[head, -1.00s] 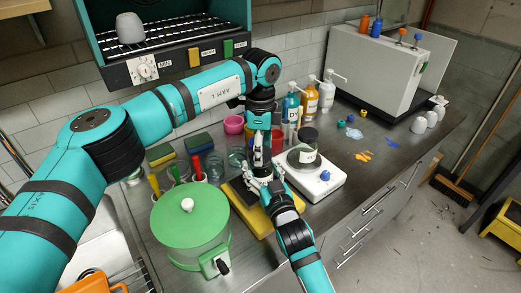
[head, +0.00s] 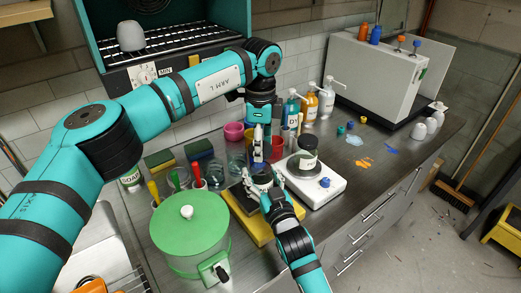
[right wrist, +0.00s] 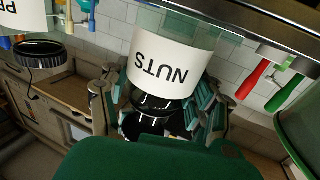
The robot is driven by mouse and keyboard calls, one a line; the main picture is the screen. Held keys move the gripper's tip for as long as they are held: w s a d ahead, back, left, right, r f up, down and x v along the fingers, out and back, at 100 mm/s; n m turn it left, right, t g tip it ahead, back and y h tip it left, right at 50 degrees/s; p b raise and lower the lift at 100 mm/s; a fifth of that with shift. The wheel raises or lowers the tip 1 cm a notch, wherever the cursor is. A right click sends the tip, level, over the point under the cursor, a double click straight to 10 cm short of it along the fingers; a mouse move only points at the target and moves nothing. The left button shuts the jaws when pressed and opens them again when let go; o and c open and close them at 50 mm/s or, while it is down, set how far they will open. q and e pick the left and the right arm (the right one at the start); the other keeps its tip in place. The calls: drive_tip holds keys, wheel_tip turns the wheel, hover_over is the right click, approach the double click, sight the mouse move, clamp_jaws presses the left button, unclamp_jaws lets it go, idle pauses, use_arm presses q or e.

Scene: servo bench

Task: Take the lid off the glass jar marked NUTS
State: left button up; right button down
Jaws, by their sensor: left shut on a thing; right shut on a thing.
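The glass jar marked NUTS (right wrist: 168,58) is upside down in the right wrist view, as is that whole picture. My right gripper (head: 264,184) is shut on the jar's body; its fingers flank the jar in the right wrist view. My left gripper (head: 257,158) points down from above the jar and is shut on the black lid (right wrist: 152,104). In the right wrist view the lid is close by the label's edge, partly hidden by it and by my fingers. The exact gap between lid and glass is hard to tell.
A second jar with a black lid (head: 304,143) stands on a white scale (head: 322,192) to the right. A green pot (head: 185,235) stands at the front left.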

use_arm(q)
drive_tip(key=shift+r, duration=0.95)
use_arm(e)
drive_tip(key=shift+c, duration=1.1)
unclamp_jaws()
